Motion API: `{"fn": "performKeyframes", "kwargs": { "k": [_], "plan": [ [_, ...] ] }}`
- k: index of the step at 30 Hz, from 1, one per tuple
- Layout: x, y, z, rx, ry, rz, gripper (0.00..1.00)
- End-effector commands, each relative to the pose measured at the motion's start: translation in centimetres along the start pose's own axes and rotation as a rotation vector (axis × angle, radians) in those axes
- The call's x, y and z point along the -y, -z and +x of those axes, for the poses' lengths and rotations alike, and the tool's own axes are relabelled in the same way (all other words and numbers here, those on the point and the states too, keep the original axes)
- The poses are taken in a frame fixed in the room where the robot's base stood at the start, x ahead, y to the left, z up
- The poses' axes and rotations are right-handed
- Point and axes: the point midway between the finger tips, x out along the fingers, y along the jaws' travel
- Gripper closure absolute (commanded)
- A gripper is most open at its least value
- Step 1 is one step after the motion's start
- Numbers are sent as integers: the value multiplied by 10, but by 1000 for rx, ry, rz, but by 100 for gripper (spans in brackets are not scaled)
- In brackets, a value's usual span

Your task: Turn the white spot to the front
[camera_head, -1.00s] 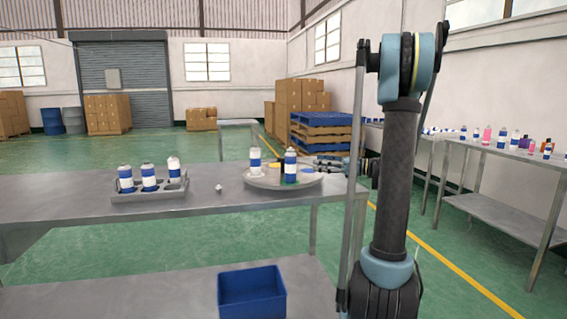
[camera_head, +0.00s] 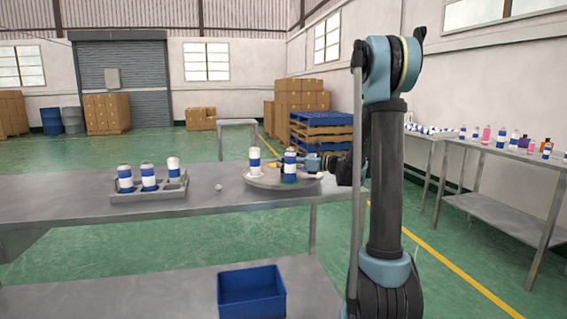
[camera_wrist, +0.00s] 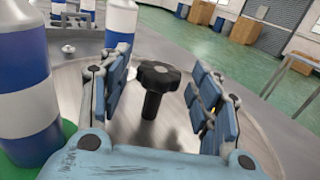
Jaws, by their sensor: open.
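The round grey turntable (camera_head: 262,183) sits at the right end of the metal table. Two blue-and-white cans stand on it, a left can (camera_head: 255,160) and a right can (camera_head: 290,165). In the wrist view, a black knob (camera_wrist: 157,75) on a post rises from the turntable between my fingers, with gaps on both sides. My gripper (camera_wrist: 160,95) is open and empty around it. One near can (camera_wrist: 25,85) stands close to its left finger, on a green patch (camera_wrist: 68,128). I cannot make out the white spot in either current view.
A grey rack (camera_head: 150,192) holding several cans stands left on the table. A small pale piece (camera_head: 218,187) lies between rack and turntable. Side tables (camera_head: 500,150) with bottles stand at the right.

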Motion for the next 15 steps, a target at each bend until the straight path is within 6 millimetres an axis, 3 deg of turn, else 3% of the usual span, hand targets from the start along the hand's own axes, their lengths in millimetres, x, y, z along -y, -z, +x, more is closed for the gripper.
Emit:
{"fn": "performKeyframes", "kwargs": {
  "k": [6,15],
  "plan": [
    [0,0,14,0,0,0,42],
    [0,0,15,0,0,0,42]
  ]
}}
